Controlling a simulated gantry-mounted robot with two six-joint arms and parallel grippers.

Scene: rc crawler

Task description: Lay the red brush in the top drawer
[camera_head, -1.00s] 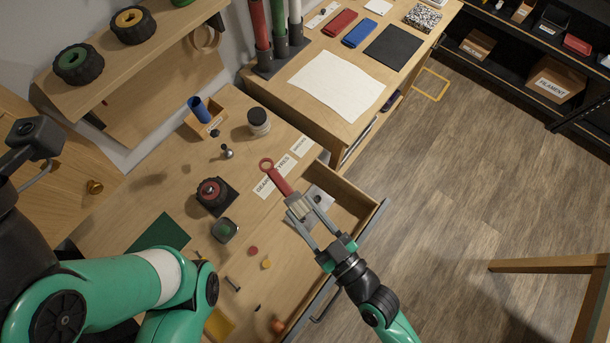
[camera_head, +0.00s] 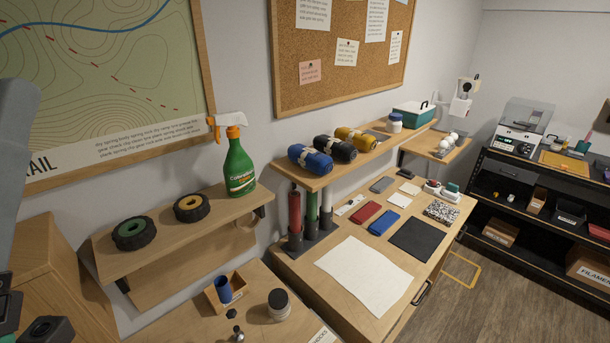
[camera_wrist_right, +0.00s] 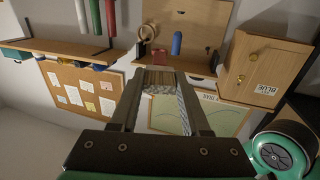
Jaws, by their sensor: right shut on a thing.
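My right gripper (camera_wrist_right: 163,75) shows in the right wrist view, with its fingers closed on the head of the red brush (camera_wrist_right: 163,82). Pale bristles show between the fingers. The brush handle points away from the camera and is mostly hidden. The brush is held up in the air. The right arm is outside the head view.
In the head view, a wall shelf holds two tyres (camera_head: 134,233) and a green spray bottle (camera_head: 239,163). Below are a blue cup (camera_head: 223,288) in a wooden holder and a jar (camera_head: 279,304). A white sheet (camera_head: 363,275) lies on the neighbouring bench top.

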